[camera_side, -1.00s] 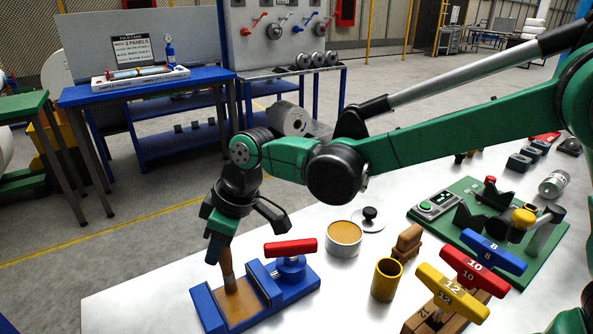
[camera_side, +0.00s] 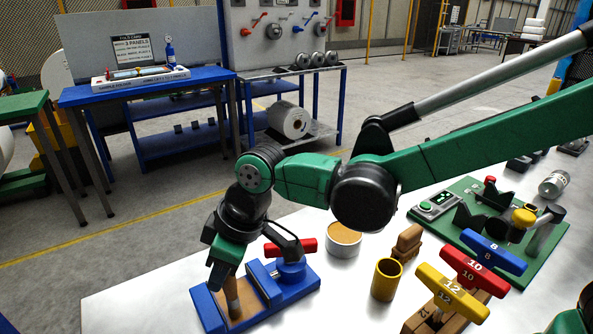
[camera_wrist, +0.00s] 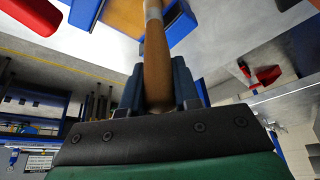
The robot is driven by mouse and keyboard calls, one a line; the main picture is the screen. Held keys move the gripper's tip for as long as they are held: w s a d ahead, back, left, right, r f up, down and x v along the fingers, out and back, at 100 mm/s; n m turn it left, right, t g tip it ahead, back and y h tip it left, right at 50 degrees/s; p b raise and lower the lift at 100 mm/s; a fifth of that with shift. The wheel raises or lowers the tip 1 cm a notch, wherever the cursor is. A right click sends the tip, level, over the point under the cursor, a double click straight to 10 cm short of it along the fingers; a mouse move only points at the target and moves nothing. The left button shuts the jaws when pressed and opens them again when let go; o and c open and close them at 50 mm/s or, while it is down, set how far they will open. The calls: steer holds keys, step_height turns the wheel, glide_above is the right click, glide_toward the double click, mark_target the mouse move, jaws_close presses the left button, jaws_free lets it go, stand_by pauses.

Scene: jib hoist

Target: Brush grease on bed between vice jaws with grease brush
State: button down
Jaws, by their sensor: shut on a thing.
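My gripper (camera_side: 226,268) is shut on the brown wooden handle of the grease brush (camera_side: 232,292). The brush points down, with its pale ferrule low between the jaws of the blue vice (camera_side: 296,287); I cannot tell whether the bristles touch. The bed (camera_side: 248,297) between the jaws looks tan. In the wrist view the brush handle (camera_wrist: 155,62) stands between my fingers, its end beside the tan bed (camera_wrist: 120,14). The bristles are hard to make out. The open grease pot (camera_side: 343,241), full of tan grease, stands behind the vice to the right.
The vice's red handle (camera_side: 300,246) rises close to my wrist. A yellow cup (camera_side: 386,280), a brown block (camera_side: 408,241) and T-handled tools (camera_side: 453,292) stand to the right. A green board (camera_side: 462,214) lies farther back. The bench's front left is clear.

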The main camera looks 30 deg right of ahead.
step_height(320, 180, up, 8)
steer(key=s, duration=0.2)
stand_by(0.7)
